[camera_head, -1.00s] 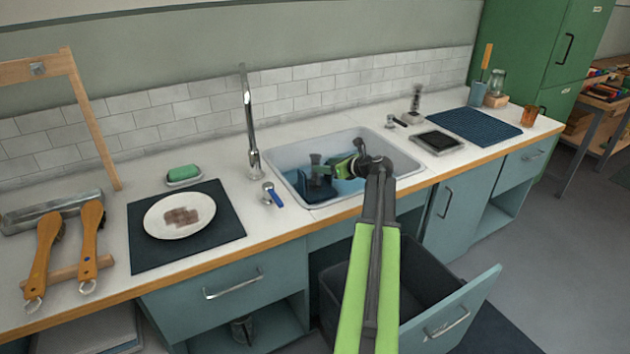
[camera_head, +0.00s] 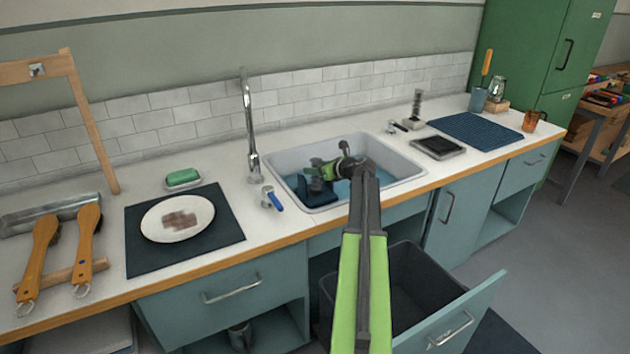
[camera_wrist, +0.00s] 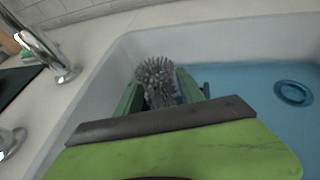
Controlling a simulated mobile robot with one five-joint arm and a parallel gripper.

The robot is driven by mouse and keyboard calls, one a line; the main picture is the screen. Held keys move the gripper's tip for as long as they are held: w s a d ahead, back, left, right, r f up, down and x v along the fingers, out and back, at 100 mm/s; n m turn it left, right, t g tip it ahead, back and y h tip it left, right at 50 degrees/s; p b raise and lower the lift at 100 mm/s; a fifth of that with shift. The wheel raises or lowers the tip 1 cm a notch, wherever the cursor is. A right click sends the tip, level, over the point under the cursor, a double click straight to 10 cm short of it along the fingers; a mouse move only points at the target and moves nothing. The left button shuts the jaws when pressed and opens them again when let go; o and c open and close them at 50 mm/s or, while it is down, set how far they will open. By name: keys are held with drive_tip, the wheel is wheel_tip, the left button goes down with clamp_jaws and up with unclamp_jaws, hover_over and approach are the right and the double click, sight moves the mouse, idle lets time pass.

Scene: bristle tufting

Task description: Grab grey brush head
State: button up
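The grey brush head (camera_wrist: 157,80), a round tuft of bristles, stands up between the two green fingers of my gripper (camera_wrist: 162,92) in the wrist view. One finger lies close on each side of it; whether they press on it is hard to see, and its lower part is hidden behind the gripper body. In the head view my gripper (camera_head: 318,168) is inside the white sink (camera_head: 398,166), on its left side, just above a dark blue holder (camera_head: 317,192). The brush head is small and dark there.
The tap (camera_head: 249,125) rises left of the sink. A blue-handled tool (camera_head: 272,199) lies by the sink's left rim. Left are a plate (camera_head: 177,218) on a dark mat and two wooden brushes (camera_head: 40,260). A black pad (camera_head: 438,147) lies right. An open drawer (camera_head: 450,315) juts out below.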

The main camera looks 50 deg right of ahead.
clamp_jaws()
drive_tip(key=shift+r, duration=0.1)
wheel_tip(320, 180, up, 10)
drive_tip(key=p, duration=1)
